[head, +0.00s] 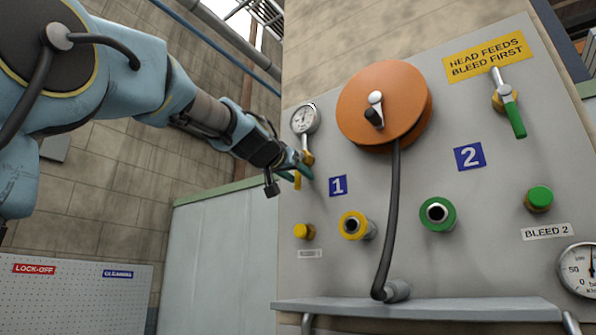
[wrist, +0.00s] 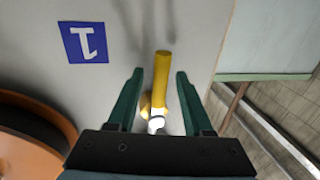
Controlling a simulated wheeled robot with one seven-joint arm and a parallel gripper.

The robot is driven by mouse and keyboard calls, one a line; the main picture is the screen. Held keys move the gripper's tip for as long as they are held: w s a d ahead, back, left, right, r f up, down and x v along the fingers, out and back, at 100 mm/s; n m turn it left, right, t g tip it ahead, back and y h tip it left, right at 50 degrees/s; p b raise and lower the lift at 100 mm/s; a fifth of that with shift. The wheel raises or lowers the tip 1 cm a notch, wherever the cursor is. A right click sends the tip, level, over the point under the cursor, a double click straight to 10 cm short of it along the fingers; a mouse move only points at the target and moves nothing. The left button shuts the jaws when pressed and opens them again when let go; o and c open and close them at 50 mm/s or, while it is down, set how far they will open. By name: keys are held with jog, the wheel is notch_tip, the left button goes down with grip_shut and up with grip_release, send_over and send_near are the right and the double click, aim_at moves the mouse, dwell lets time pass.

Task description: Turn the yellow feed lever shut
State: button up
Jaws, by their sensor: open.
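The yellow feed lever (wrist: 161,82) runs lengthwise between my gripper's two green fingers in the wrist view, with a gap showing on each side. Its brass and white pivot (wrist: 155,122) is nearer the palm edge of that picture. In the head view the lever (head: 297,182) hangs downward below a small gauge, partly hidden by my gripper (head: 298,173) at the panel's left edge. My gripper is open around the lever and is not seen to press on it.
A blue "1" label (head: 338,186) is beside the lever. An orange reel (head: 385,105) with a black hose (head: 392,210) stands out from the panel. A green lever (head: 515,120), yellow button (head: 304,231) and yellow-ringed socket (head: 352,225) are also there. A ledge (head: 430,306) runs below.

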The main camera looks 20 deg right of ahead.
grip_shut()
dwell(0.5)
dwell(1.0)
